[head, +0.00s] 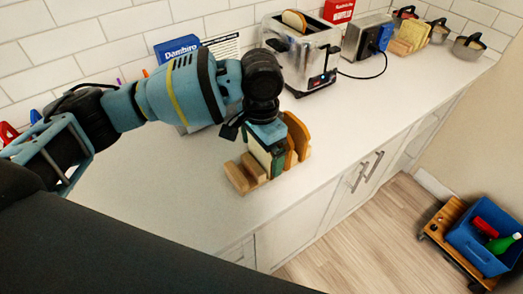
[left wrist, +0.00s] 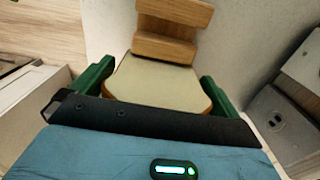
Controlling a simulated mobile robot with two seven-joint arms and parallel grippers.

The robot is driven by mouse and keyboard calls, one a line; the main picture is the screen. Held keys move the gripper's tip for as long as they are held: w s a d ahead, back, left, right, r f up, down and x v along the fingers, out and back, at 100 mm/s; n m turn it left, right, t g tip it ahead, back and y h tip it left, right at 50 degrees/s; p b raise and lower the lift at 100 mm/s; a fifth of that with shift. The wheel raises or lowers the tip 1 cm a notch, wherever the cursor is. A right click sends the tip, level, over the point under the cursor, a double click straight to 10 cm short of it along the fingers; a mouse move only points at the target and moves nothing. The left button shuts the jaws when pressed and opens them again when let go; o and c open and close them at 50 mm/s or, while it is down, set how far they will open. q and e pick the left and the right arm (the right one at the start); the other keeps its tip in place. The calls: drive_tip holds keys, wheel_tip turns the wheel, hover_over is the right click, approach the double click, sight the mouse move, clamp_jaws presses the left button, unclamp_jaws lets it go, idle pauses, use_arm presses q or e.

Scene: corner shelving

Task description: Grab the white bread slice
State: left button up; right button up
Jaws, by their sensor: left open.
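The white bread slice (left wrist: 155,85) has a pale face and brown crust. It stands in the wooden rack (head: 238,178) on the counter; the rack's slats also show in the left wrist view (left wrist: 172,48). My left gripper (head: 266,155) points down over the rack. In the left wrist view its open green fingers (left wrist: 155,74) are on either side of the slice, with a small gap visible at the sides. The gripper body hides the slice's near part. Browner bread slices (head: 298,135) stand just right of the gripper. My right gripper is not in view.
A toaster (head: 300,62) with a slice in its slot stands behind the rack. A blue box (head: 177,46) stands by the wall. Another rack with slices (head: 410,38) and pots (head: 468,47) are farther right. The counter left of the rack is clear.

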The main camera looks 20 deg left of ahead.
use_arm(q)
drive_tip(key=c, duration=0.6)
wheel_tip(320, 180, up, 10)
drive_tip(key=shift+r+p, duration=0.1)
drive_tip(key=shift+p, duration=0.35)
